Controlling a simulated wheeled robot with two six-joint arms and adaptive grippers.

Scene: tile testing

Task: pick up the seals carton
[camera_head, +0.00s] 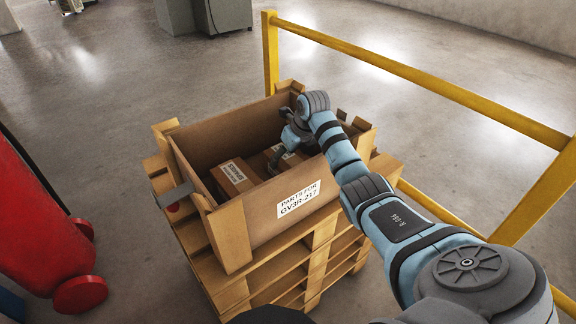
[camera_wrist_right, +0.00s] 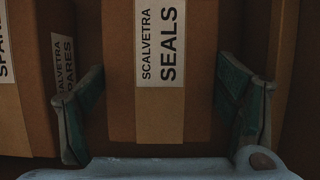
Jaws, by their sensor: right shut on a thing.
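The seals carton (camera_wrist_right: 195,70) is a brown cardboard box with a white label reading "SCALVETRA SEALS", in the middle of the right wrist view. My right gripper (camera_wrist_right: 165,105) is shut on it, with one green-padded finger at each side. In the head view my right gripper (camera_head: 293,140) reaches down inside a large open box, and the carton (camera_head: 279,154) shows only partly beside it. I cannot tell whether the carton is clear of the box floor. My left gripper is not in view.
The large box (camera_head: 228,233), labelled "PARTS FOR GV3R-217", stands on stacked wooden pallets (camera_head: 305,265). A spares carton (camera_head: 236,178) sits inside, left of my gripper. A yellow rail (camera_head: 420,80) runs behind and right. A red object (camera_head: 45,225) stands at left.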

